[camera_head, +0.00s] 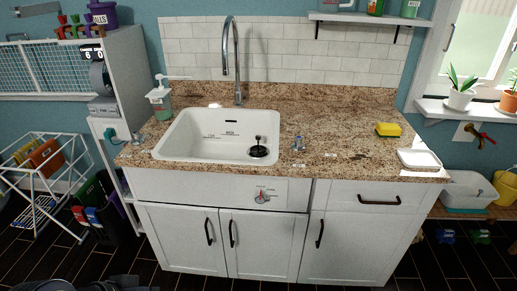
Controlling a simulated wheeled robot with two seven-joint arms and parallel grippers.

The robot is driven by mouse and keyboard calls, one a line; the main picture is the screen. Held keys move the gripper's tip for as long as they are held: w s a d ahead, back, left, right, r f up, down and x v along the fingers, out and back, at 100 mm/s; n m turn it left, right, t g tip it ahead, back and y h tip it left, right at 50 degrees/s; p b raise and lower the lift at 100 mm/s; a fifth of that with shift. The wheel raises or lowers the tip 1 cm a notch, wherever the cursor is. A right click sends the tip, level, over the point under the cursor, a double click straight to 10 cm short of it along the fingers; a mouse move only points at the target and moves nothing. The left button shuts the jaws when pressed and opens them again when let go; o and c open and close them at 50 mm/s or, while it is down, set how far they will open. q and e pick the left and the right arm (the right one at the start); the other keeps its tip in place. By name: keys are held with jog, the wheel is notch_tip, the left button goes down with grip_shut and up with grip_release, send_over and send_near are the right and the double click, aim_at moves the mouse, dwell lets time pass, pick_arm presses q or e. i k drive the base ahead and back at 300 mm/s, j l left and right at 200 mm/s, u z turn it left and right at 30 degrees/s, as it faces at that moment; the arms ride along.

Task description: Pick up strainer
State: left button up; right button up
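A small black round piece with an upright knob, which looks like the strainer (258,151), sits inside the white sink (185,143) at the right of its floor. I cannot tell whether it is seated in a drain. Neither of my grippers can be made out in this view. A dark shape at the bottom left edge may be part of my own body.
The sink is set in a speckled granite counter (345,135) above white cabinets. A tall faucet (238,60) rises behind it. A soap bottle (160,100) stands left, a yellow sponge (389,130) and white dish (419,159) right. A drying rack (45,185) stands at the left.

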aim_at(257, 150)
jog(key=i+j+u, duration=0.35)
jog(key=i+u, duration=0.15)
jog(key=i, duration=0.3)
jog(key=i+u, duration=0.45)
jog(key=i, duration=0.4)
